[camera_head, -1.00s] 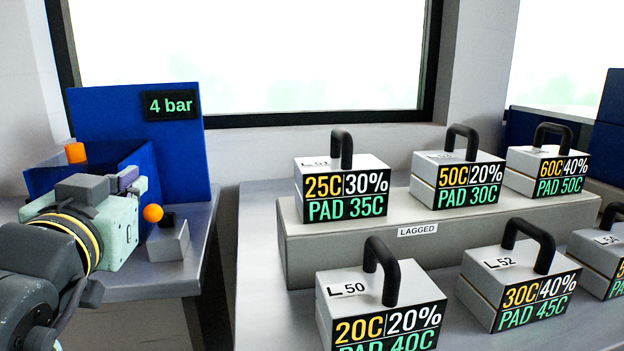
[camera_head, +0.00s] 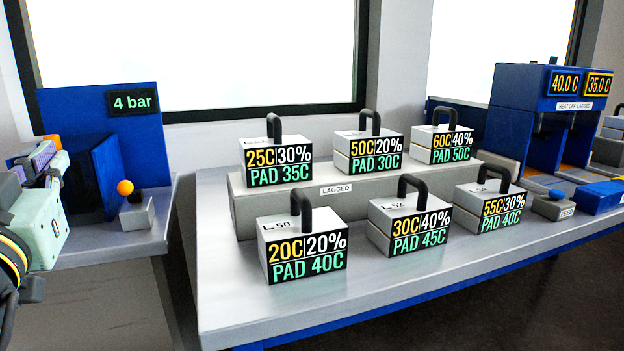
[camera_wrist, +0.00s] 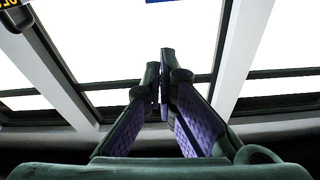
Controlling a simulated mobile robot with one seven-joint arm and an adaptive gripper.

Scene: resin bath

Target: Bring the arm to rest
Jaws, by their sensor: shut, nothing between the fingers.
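My gripper (camera_wrist: 160,92) shows in the wrist view with its two purple-padded fingers together and nothing between them. Behind the fingers are bright window panes and dark frames. In the head view my gripper (camera_head: 50,160) is at the left edge, in front of the blue box with the 4 bar display. Its wrist is cut off by the picture edge. I cannot tell whether it touches the blue box.
A blue station reading 4 bar (camera_head: 132,103) stands on a small grey bench (camera_head: 90,247), with an orange ball on a lever (camera_head: 125,188). Several labelled boxes with black handles stand on the long table (camera_head: 215,290) and a LAGGED shelf (camera_head: 290,203). A blue heater unit (camera_head: 522,85) stands far right.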

